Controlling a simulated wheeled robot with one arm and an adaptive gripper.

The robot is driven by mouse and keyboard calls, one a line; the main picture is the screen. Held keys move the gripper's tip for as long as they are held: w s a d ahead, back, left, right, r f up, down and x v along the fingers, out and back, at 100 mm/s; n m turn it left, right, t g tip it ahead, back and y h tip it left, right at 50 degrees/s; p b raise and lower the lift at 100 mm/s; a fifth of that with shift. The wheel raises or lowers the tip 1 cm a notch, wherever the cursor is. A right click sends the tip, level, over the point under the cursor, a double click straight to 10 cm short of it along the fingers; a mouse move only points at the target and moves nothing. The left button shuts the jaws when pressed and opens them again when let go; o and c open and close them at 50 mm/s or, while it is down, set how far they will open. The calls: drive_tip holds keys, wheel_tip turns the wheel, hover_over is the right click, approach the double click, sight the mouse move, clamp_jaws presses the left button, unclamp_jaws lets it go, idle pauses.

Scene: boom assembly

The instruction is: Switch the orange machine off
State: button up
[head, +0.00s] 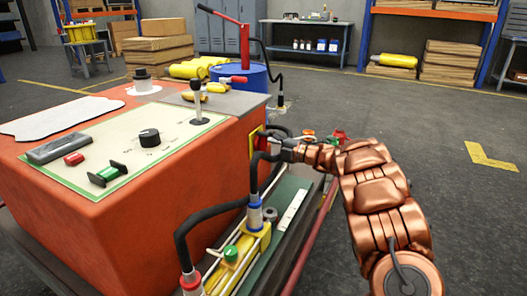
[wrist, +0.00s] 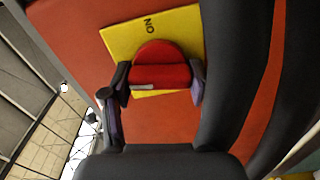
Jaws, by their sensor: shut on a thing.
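The orange machine (head: 130,195) stands at the left in the head view, with a pale control panel (head: 125,155) on top. On its right side is a yellow plate (head: 252,143), mostly hidden there by hoses and my gripper (head: 277,149). In the wrist view the yellow plate (wrist: 182,35) bears the word ON, seen upside down, above a red knob (wrist: 160,62). A short white mark shows at the knob's lower left. My gripper (wrist: 160,84) is shut on the red knob, one finger on each side.
Thick black hoses (wrist: 232,80) run close beside the gripper, right of it in the wrist view. A blue drum (head: 252,80) with a red hand pump stands behind the machine. Open floor (head: 450,200) lies to the right.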

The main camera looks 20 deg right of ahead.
drive_tip(key=shift+f+n+b, duration=0.2)
drive_tip(key=shift+n+b, duration=0.65)
drive_tip(key=shift+n, duration=0.25)
drive_tip(key=shift+r, duration=0.1)
drive_tip(key=o, duration=1.2)
drive_tip(key=shift+c, duration=0.2)
drive_tip(key=shift+s+d, duration=0.1)
drive_tip(key=v, duration=1.1)
drive_tip(key=shift+s+d, duration=0.3)
